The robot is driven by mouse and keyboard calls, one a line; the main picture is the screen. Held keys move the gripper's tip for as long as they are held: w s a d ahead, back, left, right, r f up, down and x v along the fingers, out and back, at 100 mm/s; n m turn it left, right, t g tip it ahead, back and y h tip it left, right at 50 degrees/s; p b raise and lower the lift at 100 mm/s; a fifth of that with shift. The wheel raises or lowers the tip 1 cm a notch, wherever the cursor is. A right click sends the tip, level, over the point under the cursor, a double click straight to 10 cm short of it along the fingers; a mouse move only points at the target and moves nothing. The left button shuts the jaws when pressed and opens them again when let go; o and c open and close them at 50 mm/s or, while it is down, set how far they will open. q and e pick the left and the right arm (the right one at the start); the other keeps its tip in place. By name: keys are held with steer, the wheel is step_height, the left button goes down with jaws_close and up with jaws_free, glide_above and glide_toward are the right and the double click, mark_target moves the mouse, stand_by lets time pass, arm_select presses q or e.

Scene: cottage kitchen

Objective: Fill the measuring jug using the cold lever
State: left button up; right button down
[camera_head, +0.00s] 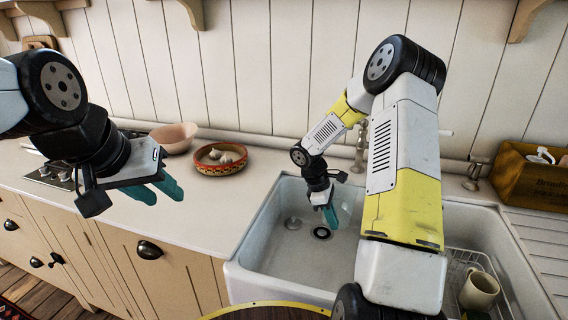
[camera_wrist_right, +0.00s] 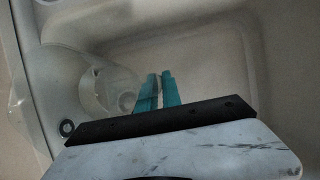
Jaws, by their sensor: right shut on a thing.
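My right gripper (camera_head: 330,215) reaches down into the white sink (camera_head: 262,262). In the right wrist view its teal fingers (camera_wrist_right: 158,90) are close together, at the right side of a pale, see-through rounded thing that looks like the measuring jug (camera_wrist_right: 98,92). The fingers are shut on it; the exact hold is unclear. In the head view the jug barely shows against the sink. The tap (camera_head: 360,150) stands behind the sink, partly hidden by my right arm. A tap lever (camera_head: 474,172) shows to its right. My left gripper (camera_head: 158,190) is open and empty above the counter.
A mug (camera_head: 480,290) sits in a wire rack (camera_head: 458,265) at the sink's right. A wooden box (camera_head: 530,178) stands at the back right. A patterned bowl (camera_head: 220,168) and a pink bowl (camera_head: 174,137) stand at the back left. The counter left of the sink is clear.

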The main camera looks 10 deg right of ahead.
steer(key=s+a+r+m+g+y, duration=0.1)
steer(key=a+m+y, duration=0.3)
steer(key=a+m, duration=0.6)
steer(key=r+m+g, duration=0.1)
steer(key=m, duration=0.1)
steer(key=shift+s+a+m, duration=0.2)
steer(key=shift+s+m, duration=0.2)
steer(key=shift+r, duration=0.15)
